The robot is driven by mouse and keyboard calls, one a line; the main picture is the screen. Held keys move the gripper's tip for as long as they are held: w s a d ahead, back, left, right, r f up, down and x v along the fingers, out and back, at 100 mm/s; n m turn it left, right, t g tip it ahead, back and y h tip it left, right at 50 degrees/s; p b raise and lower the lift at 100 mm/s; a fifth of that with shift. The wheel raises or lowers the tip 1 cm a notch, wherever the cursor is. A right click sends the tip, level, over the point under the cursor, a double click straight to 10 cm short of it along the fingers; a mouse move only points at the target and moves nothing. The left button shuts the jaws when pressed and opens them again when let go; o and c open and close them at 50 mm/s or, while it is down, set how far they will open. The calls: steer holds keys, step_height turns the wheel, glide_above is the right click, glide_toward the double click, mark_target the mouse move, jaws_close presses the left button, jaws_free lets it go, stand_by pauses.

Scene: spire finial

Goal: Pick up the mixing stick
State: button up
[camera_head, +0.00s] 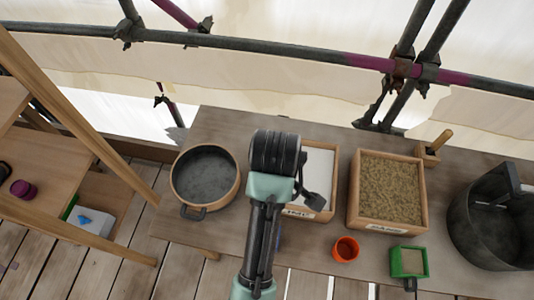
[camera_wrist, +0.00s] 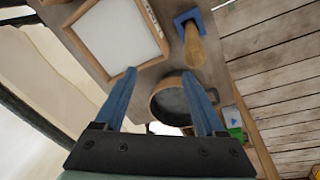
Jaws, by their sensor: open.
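My gripper (camera_wrist: 160,75) is open in the wrist view, with nothing between its two blue fingers. A wooden rod (camera_wrist: 195,48) with a blue square piece (camera_wrist: 188,18) at its far end shows beyond the right fingertip, apart from it. It looks like the mixing stick, though I cannot be sure. In the head view my arm seems to hide it. Another wooden handle (camera_head: 441,139) on a small block stands at the table's back right in the head view; I cannot tell what it is. My fingertips do not show clearly in the head view.
On the table (camera_head: 320,258) are a round pan (camera_head: 205,174), a white-filled box (camera_head: 320,165), a sand-filled box (camera_head: 388,190), an orange cup (camera_head: 345,249), a green container (camera_head: 409,263) and a dark bucket (camera_head: 492,230). Scaffold poles (camera_head: 240,42) run behind. A wooden shelf stands left.

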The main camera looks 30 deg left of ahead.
steer(key=shift+n+g+h, duration=0.3)
steer(key=shift+n+g, duration=0.3)
steer(key=shift+g, duration=0.3)
steer(key=s+p, duration=0.1)
steer(key=s+r, duration=0.1)
steer(key=s+p, duration=0.1)
steer(key=s, duration=0.1)
steer(key=shift+d+r+p, duration=0.2)
steer(key=shift+r+p, duration=0.1)
steer(key=shift+s+f, duration=0.15)
steer(key=shift+f, duration=0.15)
step_height(320, 180, down, 7)
steer(key=shift+r+b, duration=0.2)
steer(key=shift+b, duration=0.4)
step_height(320, 180, down, 6)
steer(key=p, duration=0.1)
steer(key=shift+a, duration=0.1)
steer(key=shift+c, duration=0.2)
jaws_close()
